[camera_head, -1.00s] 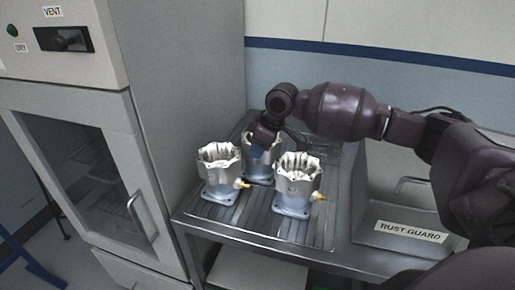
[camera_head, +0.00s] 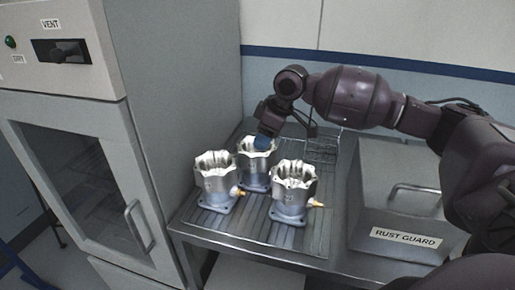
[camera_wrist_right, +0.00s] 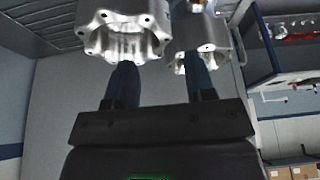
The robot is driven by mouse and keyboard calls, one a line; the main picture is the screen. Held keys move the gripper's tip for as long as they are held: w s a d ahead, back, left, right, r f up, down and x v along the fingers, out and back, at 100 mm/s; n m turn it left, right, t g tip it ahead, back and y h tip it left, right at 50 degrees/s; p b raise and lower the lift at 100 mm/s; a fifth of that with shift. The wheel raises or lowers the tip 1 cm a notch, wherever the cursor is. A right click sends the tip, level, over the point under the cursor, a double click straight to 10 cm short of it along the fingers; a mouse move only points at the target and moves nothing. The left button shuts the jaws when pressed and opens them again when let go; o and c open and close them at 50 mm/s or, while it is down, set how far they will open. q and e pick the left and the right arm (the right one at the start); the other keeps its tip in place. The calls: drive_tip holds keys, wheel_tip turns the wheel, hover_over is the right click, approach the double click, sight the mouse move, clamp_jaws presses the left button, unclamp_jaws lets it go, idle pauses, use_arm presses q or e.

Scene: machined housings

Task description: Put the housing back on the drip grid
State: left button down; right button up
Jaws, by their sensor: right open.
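Three silver housings with scalloped rims stand upright on the drip grid (camera_head: 215,221): a left one (camera_head: 217,183), a front right one (camera_head: 292,193) and a rear one (camera_head: 256,172). The left and front right ones show an orange-tipped fitting. My right gripper (camera_head: 263,143) is at the rear housing's rim, its blue fingertips partly hidden by the wrist. In the right wrist view the gripper (camera_wrist_right: 160,78) has its two blue fingers apart, with nothing clamped between them. One housing (camera_wrist_right: 124,35) is above the left finger and another (camera_wrist_right: 203,45) is behind the right finger.
A grey box labelled RUST GUARD (camera_head: 398,205) with a handle stands right of the grid. A grey cabinet (camera_head: 165,130) with a glass door rises close on the left. A wire basket (camera_head: 322,150) sits at the back. Grid space is clear behind the front right housing.

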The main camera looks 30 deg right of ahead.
drive_tip(key=v, duration=0.4)
drive_tip(key=shift+s+d+r, duration=0.1)
drive_tip(key=shift+r, duration=0.2)
drive_tip(key=shift+f, duration=0.1)
